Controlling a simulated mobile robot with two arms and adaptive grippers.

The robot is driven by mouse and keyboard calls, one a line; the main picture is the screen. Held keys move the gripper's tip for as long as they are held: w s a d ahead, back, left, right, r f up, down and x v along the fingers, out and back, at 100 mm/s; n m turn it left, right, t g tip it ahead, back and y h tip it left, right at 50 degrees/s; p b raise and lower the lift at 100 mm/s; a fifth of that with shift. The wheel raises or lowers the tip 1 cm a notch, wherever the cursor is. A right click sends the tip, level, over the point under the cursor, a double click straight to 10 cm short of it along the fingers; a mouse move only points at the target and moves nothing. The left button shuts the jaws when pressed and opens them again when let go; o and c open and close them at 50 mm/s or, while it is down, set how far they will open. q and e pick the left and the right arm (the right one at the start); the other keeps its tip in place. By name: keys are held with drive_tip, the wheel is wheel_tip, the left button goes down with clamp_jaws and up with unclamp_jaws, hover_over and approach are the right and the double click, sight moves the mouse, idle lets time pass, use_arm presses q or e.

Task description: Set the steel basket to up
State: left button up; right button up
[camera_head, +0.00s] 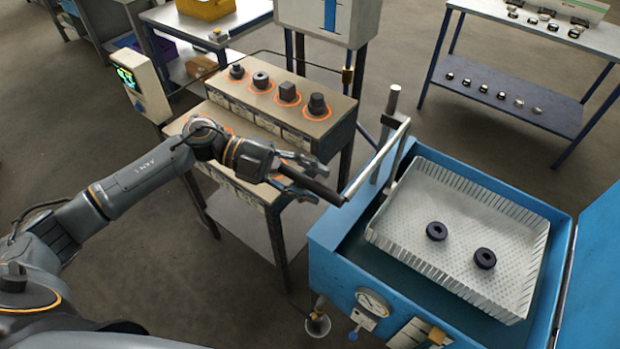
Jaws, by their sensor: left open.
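The steel basket (455,228) is a pale perforated tray with slatted sides, in the open blue tank (325,262) at the right. Its rim appears close to the tank's top edge. A silver lever bar (376,160) slopes from the post (391,110) behind the basket toward my left gripper. A dark grip (328,192) sticks out from the bar's lower end. My left gripper (318,183) is open, with its fingers on either side of the dark grip. I cannot tell whether they touch it. My right gripper is out of view.
Two dark rings (436,231) lie in the basket. A bench (290,115) with several dark parts in orange-ringed spots stands behind my left gripper. A gauge (372,302) is on the tank's front. A blue panel (600,275) stands at the tank's right.

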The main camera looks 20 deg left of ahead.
use_arm(q)
drive_tip(key=v, duration=1.2)
